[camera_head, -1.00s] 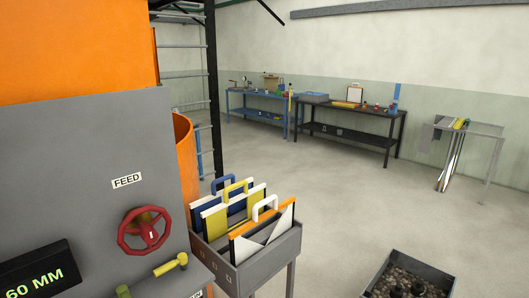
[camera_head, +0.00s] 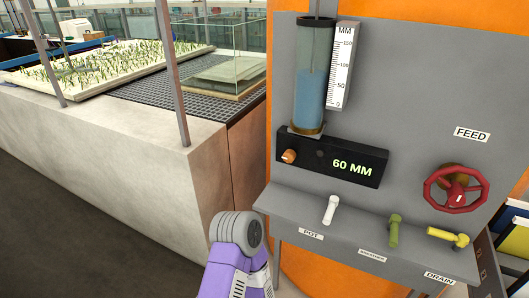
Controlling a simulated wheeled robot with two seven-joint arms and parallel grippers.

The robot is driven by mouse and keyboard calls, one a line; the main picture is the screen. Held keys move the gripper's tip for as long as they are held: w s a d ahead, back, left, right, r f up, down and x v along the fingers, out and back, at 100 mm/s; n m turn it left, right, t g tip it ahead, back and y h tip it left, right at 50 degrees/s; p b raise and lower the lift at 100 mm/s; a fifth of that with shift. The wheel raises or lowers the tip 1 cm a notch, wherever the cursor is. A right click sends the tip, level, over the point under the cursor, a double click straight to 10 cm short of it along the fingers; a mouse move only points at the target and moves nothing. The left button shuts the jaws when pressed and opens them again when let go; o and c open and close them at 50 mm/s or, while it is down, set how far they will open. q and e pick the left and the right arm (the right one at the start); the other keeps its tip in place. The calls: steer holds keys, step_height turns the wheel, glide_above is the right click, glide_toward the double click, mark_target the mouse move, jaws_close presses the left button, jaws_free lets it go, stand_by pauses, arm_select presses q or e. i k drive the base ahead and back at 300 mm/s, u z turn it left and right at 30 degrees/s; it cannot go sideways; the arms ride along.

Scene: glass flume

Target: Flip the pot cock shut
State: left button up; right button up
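The pot cock (camera_head: 331,209) is a small white lever on the grey ledge of the panel, just above the POT label (camera_head: 311,234). Its handle stands up and leans slightly right. Nothing touches it. A purple arm link of mine with a grey round joint (camera_head: 238,232) rises from the bottom edge, left of and below the cock. No gripper fingers show in this view, so neither gripper can be seen.
A green cock (camera_head: 394,231) and a yellow drain cock (camera_head: 449,237) sit right of the white one. A red feed wheel (camera_head: 456,188) is above them. The display (camera_head: 336,161) reads 60 MM below a glass tube (camera_head: 312,80) of blue water. A concrete-sided flume (camera_head: 130,160) stands left.

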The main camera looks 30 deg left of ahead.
mark_target(333, 200)
steer(key=u, duration=0.1)
steer(key=k, duration=0.5)
steer(key=u, duration=1)
steer(key=i, duration=0.95)
steer(key=z, duration=1.85)
steer(key=i, duration=0.35)
steer(key=z, duration=0.1)
